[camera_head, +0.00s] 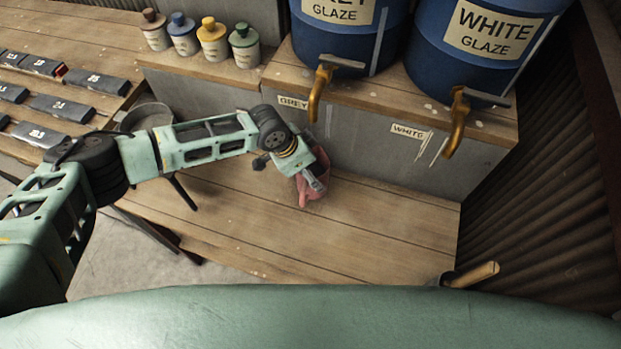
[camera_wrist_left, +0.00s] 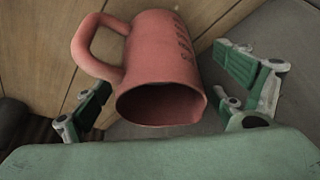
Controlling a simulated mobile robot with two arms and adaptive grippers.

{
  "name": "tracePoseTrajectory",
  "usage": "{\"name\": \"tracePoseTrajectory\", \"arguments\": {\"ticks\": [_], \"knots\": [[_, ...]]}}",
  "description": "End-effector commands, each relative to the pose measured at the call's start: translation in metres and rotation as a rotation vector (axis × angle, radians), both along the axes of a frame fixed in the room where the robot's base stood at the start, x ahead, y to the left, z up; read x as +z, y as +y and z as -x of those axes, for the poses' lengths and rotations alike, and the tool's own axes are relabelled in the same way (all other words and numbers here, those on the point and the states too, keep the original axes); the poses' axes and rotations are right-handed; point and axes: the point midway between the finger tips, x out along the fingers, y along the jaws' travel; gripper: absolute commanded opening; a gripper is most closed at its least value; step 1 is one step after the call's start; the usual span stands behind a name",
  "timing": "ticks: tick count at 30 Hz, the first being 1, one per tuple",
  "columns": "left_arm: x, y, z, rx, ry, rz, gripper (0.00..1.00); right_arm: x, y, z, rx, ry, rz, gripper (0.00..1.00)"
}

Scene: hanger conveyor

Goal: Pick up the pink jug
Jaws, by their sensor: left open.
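The pink jug (camera_head: 322,176) stands on the wooden bench below the grey glaze tap, partly hidden behind my left gripper in the head view. In the left wrist view the pink jug (camera_wrist_left: 158,62) shows its open mouth, its handle at upper left and some dark lettering on its side. My left gripper (camera_head: 312,183) is at the jug. In the wrist view the open fingers of my left gripper (camera_wrist_left: 170,95) stand to either side of the jug, with the handle towards the left finger. I cannot tell whether either finger touches it. My right gripper is not in view.
Several small lidded jars (camera_head: 212,42) stand at the back. A wooden handle (camera_head: 474,275) lies at the right. The bench front is clear.

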Motion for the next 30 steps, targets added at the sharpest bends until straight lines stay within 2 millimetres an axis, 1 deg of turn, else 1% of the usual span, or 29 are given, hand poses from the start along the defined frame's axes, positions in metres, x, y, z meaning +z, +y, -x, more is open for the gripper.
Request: {"name": "tracePoseTrajectory", "arguments": {"ticks": [1,4,12,30], "knots": [[-0.0053,-0.0018,-0.0003,0.001,0.002,0.000,0.90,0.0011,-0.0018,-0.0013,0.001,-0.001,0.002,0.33],[-0.0113,-0.0038,-0.0012,0.000,0.000,-0.001,0.90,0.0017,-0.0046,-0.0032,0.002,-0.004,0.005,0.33],[-0.0129,-0.0040,-0.0017,0.000,0.000,0.000,0.89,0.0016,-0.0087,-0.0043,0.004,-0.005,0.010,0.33],[-0.0124,-0.0038,-0.0020,0.000,-0.001,0.000,0.36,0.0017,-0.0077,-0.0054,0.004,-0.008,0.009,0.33]]}}
